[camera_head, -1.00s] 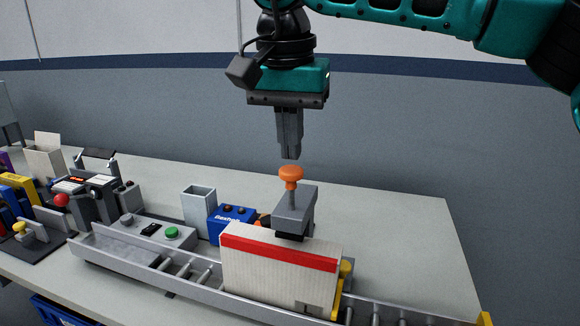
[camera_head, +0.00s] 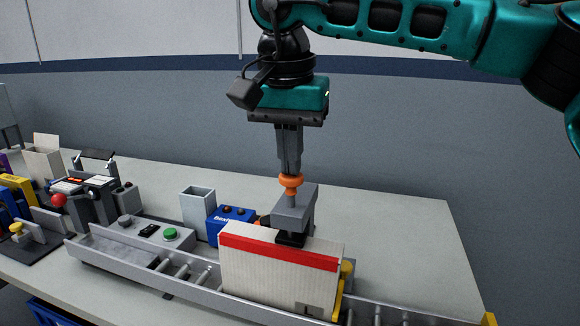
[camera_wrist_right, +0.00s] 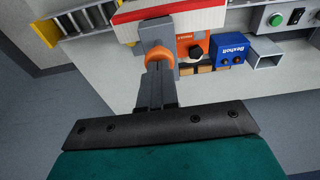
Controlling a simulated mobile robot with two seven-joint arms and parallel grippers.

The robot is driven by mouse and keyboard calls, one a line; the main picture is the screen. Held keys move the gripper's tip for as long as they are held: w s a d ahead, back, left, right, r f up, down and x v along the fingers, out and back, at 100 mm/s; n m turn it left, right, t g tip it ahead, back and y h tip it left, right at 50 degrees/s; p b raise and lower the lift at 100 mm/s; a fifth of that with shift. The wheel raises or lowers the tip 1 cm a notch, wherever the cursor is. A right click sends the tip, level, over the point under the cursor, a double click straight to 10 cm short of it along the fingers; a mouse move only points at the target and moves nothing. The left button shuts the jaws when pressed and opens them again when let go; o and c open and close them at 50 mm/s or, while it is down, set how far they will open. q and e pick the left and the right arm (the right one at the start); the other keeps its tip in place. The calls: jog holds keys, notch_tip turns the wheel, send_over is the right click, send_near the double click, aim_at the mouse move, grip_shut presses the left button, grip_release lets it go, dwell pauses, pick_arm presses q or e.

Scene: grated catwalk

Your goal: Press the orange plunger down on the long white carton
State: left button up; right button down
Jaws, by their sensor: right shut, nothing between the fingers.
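The orange plunger (camera_head: 291,183) tops a grey press (camera_head: 295,208) whose dark lower pad is at the top edge of the long white carton (camera_head: 280,272). The carton has a red band and stands upright on the roller conveyor. My right gripper (camera_head: 290,172) is shut and empty, pointing down with its fingertips at the plunger's top; they look to be touching it. In the right wrist view the plunger (camera_wrist_right: 159,58) is at the fingertips, partly hidden by them. My left gripper is not in view.
The roller conveyor (camera_head: 120,262) runs along the table front. A blue box (camera_head: 231,219), a grey open container (camera_head: 197,206) and a control box with a green button (camera_head: 169,233) stand left of the press. The table at right is clear.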

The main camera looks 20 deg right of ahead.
jog(key=shift+f, duration=0.2)
notch_tip(320, 180, up, 3)
jog(key=shift+f+p, duration=0.2)
jog(key=shift+p, duration=1.05)
jog(key=shift+r+p, duration=0.85)
jog(key=shift+r, duration=0.6)
notch_tip(320, 180, up, 4)
jog(key=shift+r, duration=0.1)
